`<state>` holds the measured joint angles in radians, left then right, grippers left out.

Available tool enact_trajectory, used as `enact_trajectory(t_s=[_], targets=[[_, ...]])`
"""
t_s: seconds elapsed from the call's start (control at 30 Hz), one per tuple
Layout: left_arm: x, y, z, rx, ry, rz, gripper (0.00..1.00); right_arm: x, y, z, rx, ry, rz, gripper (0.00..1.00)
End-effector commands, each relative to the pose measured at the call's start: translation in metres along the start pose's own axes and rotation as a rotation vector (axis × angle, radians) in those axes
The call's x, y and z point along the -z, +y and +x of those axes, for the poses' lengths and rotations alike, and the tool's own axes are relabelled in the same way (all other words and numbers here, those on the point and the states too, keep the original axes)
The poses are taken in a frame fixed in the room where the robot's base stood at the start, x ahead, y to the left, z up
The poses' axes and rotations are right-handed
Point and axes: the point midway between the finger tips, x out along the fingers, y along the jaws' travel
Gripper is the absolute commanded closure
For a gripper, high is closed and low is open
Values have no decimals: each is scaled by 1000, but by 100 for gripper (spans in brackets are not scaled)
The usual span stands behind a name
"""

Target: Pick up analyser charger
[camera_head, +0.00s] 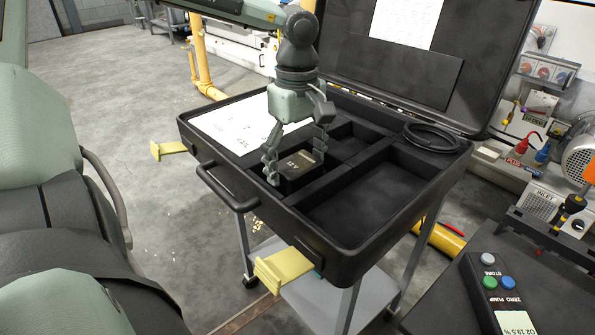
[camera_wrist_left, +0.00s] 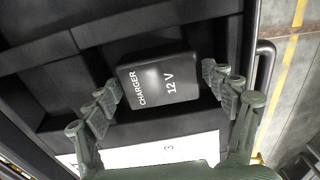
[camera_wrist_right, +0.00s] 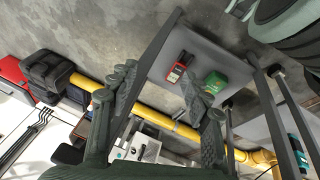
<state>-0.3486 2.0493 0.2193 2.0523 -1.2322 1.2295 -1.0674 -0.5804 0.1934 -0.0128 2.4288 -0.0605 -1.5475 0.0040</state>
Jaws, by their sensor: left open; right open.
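The analyser charger (camera_head: 298,166) is a black block marked 12 V, sitting in a compartment of the open black case (camera_head: 345,262). In the left wrist view the charger (camera_wrist_left: 160,84) shows the words CHARGER 12 V on its top. My left gripper (camera_head: 296,168) points down over it, open, with its fingers on either side of the charger. In the left wrist view a gap shows between the charger and the right finger; the left finger is close to its edge, and I cannot tell if it touches. My right gripper (camera_wrist_right: 165,92) is open and empty, seen in the right wrist view.
The case stands on a grey cart with yellow latches (camera_head: 285,270). A black cable coil (camera_head: 431,137) lies at its right corner, and a paper sheet (camera_head: 240,125) at its left. A handheld analyser (camera_head: 505,295) is at lower right. The case's front right compartment (camera_head: 365,200) is empty.

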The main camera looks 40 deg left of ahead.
Motion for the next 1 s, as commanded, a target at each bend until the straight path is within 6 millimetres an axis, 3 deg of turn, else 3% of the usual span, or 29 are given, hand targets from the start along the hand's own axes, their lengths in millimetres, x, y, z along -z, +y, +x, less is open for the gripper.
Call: enact_trajectory(t_s=[0.27, 0.67, 1.0], targets=[[0, 0, 5, 0, -1, 0, 16, 0, 0, 1, 0, -3, 0, 51], [0, 0, 4, -1, 0, 0, 63, 1, 0, 0, 0, 0, 0, 51], [0, 0, 0, -2, 0, 0, 63, 4, 0, -2, 1, 8, 0, 51]])
